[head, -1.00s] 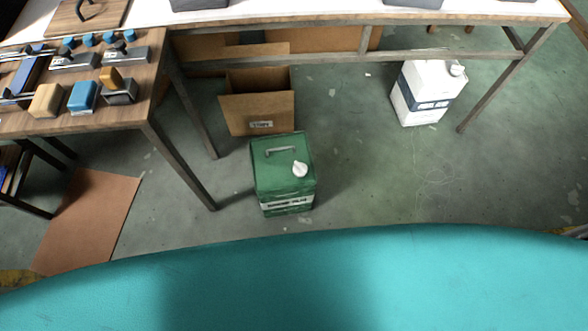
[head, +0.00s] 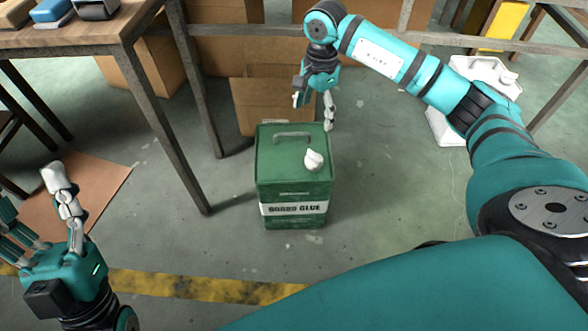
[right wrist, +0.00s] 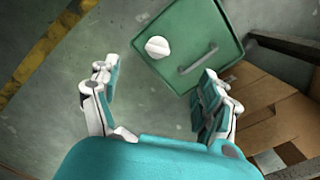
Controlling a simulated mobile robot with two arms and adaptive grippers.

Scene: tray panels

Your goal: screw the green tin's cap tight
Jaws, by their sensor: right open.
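The green tin (head: 293,190), labelled "BOARD GLUE", stands upright on the floor in the middle of the head view. Its white cap (head: 314,160) sits at the right of its top, with a metal handle (head: 292,136) behind it. My right gripper (head: 313,110) is open and empty, just behind and above the tin, apart from the cap. In the right wrist view the cap (right wrist: 158,47) shows beyond the open fingers (right wrist: 157,78), roughly midway between them. How tight the cap is cannot be seen. My left gripper (head: 38,205) is open and empty at the lower left.
An open cardboard box (head: 262,105) stands behind the tin. A wooden table with a metal leg (head: 165,125) is at the left. The floor beside the tin is clear.

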